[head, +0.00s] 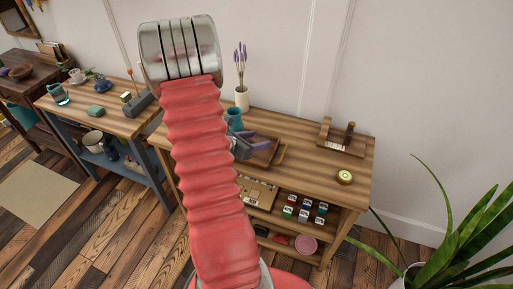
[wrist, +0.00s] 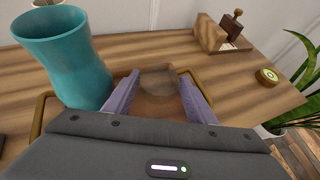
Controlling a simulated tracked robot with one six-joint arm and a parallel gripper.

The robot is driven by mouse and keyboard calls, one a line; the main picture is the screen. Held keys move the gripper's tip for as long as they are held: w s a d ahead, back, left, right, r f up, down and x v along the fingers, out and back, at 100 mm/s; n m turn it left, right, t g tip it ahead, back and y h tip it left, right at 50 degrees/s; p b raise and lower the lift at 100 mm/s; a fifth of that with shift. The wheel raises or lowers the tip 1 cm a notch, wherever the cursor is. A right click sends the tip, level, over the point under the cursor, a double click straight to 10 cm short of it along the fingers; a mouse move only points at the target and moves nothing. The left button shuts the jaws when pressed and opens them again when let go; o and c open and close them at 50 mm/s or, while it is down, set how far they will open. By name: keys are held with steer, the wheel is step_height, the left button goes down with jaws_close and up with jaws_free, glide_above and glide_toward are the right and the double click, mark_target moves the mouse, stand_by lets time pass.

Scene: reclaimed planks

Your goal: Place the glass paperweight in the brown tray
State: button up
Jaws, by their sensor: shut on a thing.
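The brown tray (head: 263,158) lies on the wooden bench, with a brass-coloured handle at its right end in the head view. My gripper (wrist: 159,80) is over the tray, its two purple-grey fingers on either side of a clear round thing, the glass paperweight (wrist: 158,84). The gripper is shut on it. The tray's brown floor shows through and around the glass. I cannot tell whether the paperweight touches the tray. In the head view my gripper (head: 246,143) is partly behind my red arm, and the paperweight cannot be made out.
A teal vase (wrist: 65,55) stands close on the left of the gripper. A white vase with lavender (head: 242,98) is at the back. A wooden stand (head: 340,140) and a round green-faced tin (head: 344,177) are to the right. The bench between is clear.

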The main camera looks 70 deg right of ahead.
mark_target(257, 153)
steer(key=shift+f, duration=2.05)
steer(key=o, duration=0.9)
steer(key=shift+f, duration=0.15)
steer(key=shift+w+a+r, duration=0.1)
steer(key=shift+r, duration=0.1)
steer(key=v, duration=1.1)
steer(key=shift+a+r, duration=0.15)
steer(key=shift+a, duration=0.15)
steer(key=shift+w, duration=0.1)
